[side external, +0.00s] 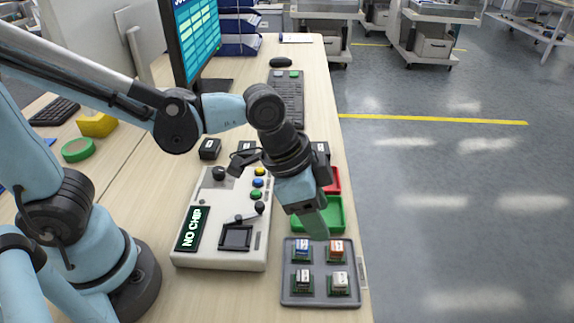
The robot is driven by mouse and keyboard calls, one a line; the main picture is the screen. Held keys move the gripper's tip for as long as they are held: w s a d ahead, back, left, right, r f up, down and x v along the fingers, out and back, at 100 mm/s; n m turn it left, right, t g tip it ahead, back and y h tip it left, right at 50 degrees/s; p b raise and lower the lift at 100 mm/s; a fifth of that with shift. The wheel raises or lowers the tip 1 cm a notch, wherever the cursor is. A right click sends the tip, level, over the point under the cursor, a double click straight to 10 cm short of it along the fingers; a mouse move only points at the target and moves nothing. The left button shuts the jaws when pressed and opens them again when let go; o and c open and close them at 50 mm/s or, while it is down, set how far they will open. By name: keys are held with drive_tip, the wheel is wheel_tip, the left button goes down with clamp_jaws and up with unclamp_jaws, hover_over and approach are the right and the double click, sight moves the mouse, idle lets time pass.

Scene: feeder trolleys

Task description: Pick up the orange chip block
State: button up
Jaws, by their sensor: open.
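The orange chip block (337,248) sits in the back right place of a grey tray (320,272) near the table's right edge. My gripper (316,230) points down just behind the tray, above and a little left of the orange block in the picture. It is open and holds nothing that I can see. Its fingers appear as one greenish shape, so the gap between them is hidden. I cannot tell its exact height over the block.
A blue-topped block (302,249), a dark-and-white block (303,279) and a white block (340,281) share the tray. A green bin (335,212) and red bin (333,180) stand behind. A "NO CHIP" test box (222,258) stands left.

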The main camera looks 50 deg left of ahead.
sight(336, 246)
drive_tip(key=shift+x, duration=4.5)
drive_tip(key=shift+w, duration=0.15)
clamp_jaws()
